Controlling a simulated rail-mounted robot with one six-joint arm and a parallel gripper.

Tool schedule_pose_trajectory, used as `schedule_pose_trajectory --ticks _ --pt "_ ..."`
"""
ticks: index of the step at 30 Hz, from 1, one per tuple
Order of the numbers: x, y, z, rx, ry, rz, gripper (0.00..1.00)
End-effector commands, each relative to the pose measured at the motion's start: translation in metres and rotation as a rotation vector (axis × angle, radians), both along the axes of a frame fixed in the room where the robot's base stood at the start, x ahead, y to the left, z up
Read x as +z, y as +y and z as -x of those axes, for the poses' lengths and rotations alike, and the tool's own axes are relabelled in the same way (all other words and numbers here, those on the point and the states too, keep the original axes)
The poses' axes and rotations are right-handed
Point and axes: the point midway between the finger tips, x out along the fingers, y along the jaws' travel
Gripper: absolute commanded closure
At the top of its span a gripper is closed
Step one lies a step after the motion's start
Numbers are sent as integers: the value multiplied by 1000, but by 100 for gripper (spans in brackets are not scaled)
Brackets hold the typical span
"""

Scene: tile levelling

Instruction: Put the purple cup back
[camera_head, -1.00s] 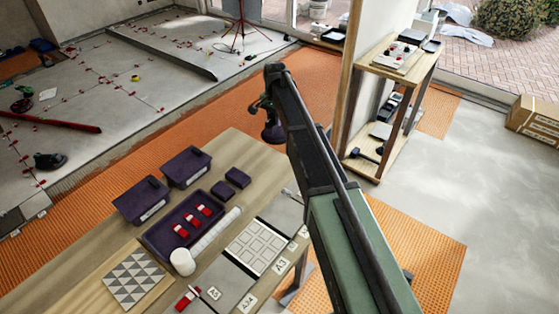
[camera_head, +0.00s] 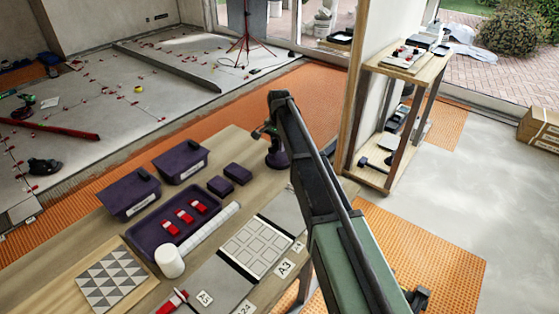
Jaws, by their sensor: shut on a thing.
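My gripper (camera_head: 270,135) is at the end of my arm, small and dark in the head view, over the far right corner of the workbench. It is shut on a dark purple thing, which I take to be the purple cup (camera_head: 277,157). The cup hangs below the fingers, beside the bench's far edge. I cannot tell whether it touches the wooden top. My forearm hides the bench area to its right. The fingertips are too small to see clearly.
The workbench (camera_head: 245,148) holds two purple bins (camera_head: 128,197), two small purple blocks (camera_head: 221,186), a purple tray (camera_head: 150,232) with red pieces, a white roll (camera_head: 169,262), a patterned tile (camera_head: 115,277) and grey labelled tiles. A wooden shelf (camera_head: 432,72) stands right.

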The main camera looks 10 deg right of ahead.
Motion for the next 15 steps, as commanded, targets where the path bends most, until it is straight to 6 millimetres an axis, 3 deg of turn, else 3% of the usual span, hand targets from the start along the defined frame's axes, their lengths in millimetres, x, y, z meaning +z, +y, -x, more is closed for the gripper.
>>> schedule_pose_trajectory --ticks 3,6,15 --pt "-28 0 0 0 0 0 100" --pt "-44 0 0 0 0 0 100" --pt "-41 0 0 0 0 0 100"
